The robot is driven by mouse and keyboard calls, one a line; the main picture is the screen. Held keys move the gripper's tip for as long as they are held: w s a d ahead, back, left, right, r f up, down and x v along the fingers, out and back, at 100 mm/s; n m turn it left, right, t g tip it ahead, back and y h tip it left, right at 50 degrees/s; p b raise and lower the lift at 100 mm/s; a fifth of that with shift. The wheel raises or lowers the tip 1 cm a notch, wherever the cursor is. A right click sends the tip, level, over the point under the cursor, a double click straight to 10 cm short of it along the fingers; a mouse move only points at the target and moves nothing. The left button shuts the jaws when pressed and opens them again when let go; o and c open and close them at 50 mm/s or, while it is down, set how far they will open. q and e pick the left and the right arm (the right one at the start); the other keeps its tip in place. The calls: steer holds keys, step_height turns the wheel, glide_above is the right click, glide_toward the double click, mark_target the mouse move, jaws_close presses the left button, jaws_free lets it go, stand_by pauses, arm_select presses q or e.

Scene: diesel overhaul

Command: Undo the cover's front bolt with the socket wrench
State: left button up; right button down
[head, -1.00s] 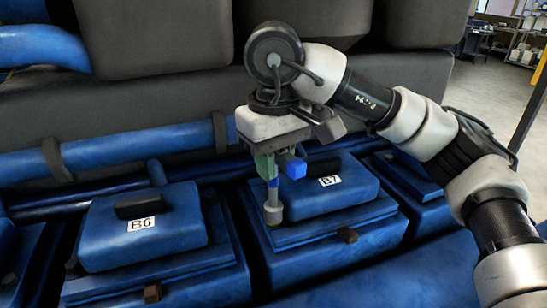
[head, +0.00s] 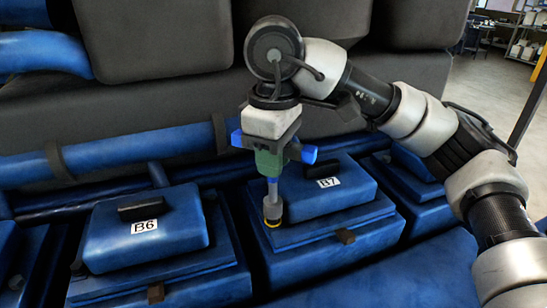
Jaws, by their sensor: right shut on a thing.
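My right gripper (head: 269,163) points down and is shut on the socket wrench (head: 272,200). The wrench stands upright, with a blue cross handle, a grey shaft and a dark socket with a yellow ring at its lower end. The socket is at the left edge of the blue cover marked B7 (head: 350,187); whether it sits on a bolt there is hidden. A brown bolt (head: 346,236) shows at the front of the B7 cover, right of the socket and apart from it. My left gripper is not in view.
The blue cover marked B6 (head: 172,238), with a black handle (head: 142,208), lies to the left; it has a front bolt (head: 155,293) and a left bolt (head: 77,268). Blue pipes (head: 140,150) and a dark grey block (head: 152,105) stand behind.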

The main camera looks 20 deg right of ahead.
steer(key=shift+m, duration=0.3)
steer(key=shift+m+b, duration=0.3)
steer(key=shift+m, duration=0.9)
steer(key=m, duration=0.5)
steer(key=shift+m+b, duration=0.3)
steer(key=shift+m, duration=0.1)
steer(key=m, duration=0.4)
steer(key=m+b, duration=0.1)
steer(key=m, duration=0.3)
steer(key=shift+m, duration=0.4)
steer(key=m, duration=0.4)
steer(key=m+b, duration=0.1)
steer(key=m, duration=0.6)
steer(key=shift+w+m, duration=0.1)
steer(key=shift+m, duration=0.3)
steer(key=shift+m+b, duration=0.55)
steer(key=shift+m, duration=1.35)
